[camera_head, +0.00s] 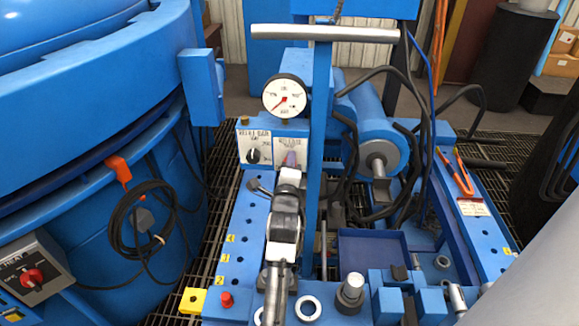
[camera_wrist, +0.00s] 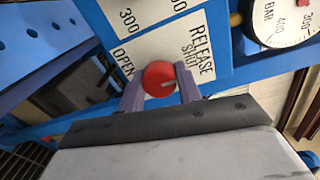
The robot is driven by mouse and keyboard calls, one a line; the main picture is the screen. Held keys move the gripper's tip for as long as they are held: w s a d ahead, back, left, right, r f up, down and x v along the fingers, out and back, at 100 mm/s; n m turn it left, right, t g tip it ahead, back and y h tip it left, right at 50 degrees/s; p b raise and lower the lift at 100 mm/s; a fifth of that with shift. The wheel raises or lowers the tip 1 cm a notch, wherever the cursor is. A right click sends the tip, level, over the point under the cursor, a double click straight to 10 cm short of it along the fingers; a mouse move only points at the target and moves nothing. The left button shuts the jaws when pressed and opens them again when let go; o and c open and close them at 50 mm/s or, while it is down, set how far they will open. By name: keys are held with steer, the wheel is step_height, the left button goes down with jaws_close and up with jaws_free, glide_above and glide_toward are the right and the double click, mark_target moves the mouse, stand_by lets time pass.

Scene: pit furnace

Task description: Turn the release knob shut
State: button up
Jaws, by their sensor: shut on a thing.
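The release knob (camera_wrist: 159,75) is a round red knob on a white plate (camera_wrist: 190,42) in the wrist view. Which label the knob points to I cannot tell. In the head view my gripper (camera_head: 290,163) is at the right-hand white plate (camera_head: 291,145), below the gauge, and the knob is hidden behind it.
A pressure gauge (camera_head: 285,96) stands just above the plates; its red needle points lower left. A black knob (camera_head: 253,156) is on the left plate. A blue post (camera_head: 321,150) rises close right of my gripper. A furnace (camera_head: 90,120) with a coiled cable (camera_head: 140,215) fills the left.

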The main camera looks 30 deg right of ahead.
stand_by(0.3)
steer(key=o, duration=1)
steer(key=shift+c, duration=0.2)
steer(key=b+v, duration=0.2)
steer(key=v, duration=1.1)
steer(key=shift+s+a, duration=0.2)
steer(key=shift+s, duration=0.1)
